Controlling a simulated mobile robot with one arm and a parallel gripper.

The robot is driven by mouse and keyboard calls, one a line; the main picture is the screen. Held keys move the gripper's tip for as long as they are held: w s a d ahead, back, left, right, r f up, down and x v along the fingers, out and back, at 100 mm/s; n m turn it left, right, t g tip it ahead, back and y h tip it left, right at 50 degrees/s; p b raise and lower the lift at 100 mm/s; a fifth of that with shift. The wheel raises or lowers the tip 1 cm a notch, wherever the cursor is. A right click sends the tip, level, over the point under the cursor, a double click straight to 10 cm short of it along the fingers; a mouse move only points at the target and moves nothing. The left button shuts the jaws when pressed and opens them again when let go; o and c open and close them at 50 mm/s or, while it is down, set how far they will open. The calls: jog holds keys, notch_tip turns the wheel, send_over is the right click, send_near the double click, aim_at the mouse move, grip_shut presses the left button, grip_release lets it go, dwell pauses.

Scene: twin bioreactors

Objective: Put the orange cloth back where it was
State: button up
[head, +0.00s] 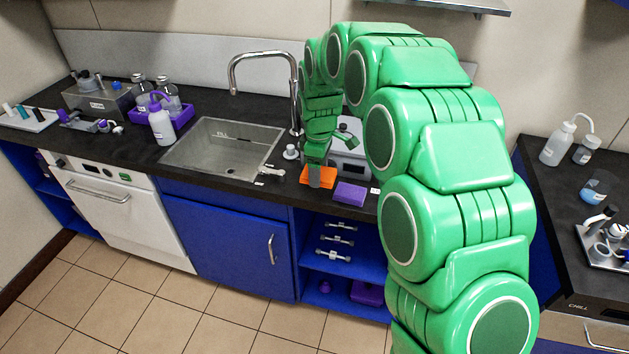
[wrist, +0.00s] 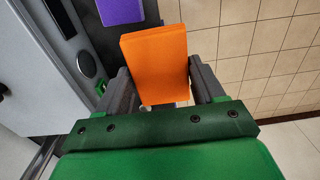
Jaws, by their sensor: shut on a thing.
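The orange cloth (wrist: 157,58) is a folded, block-like pad. My gripper (wrist: 162,82) is shut on it, with one dark finger on each side in the wrist view. In the head view the orange cloth (head: 318,176) shows at the front edge of the black counter, right of the sink, below my gripper (head: 317,165). I cannot tell whether it touches the counter. A purple cloth (head: 350,193) lies just right of it on the counter; it also shows in the wrist view (wrist: 121,11).
The sink (head: 225,150) is to the left, with a tall faucet (head: 262,57) behind. A grey-white device (head: 350,160) stands behind the cloths. A white wash bottle (head: 161,125) and purple tray (head: 180,117) are farther left. An open shelf with several metal pieces (head: 337,240) is below.

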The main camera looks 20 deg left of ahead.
send_over(314, 189)
jog(key=shift+d+f, duration=0.15)
jog(key=shift+f, duration=4.35)
jog(key=shift+f, duration=0.15)
jog(key=o, duration=1)
notch_tip(314, 189, up, 12)
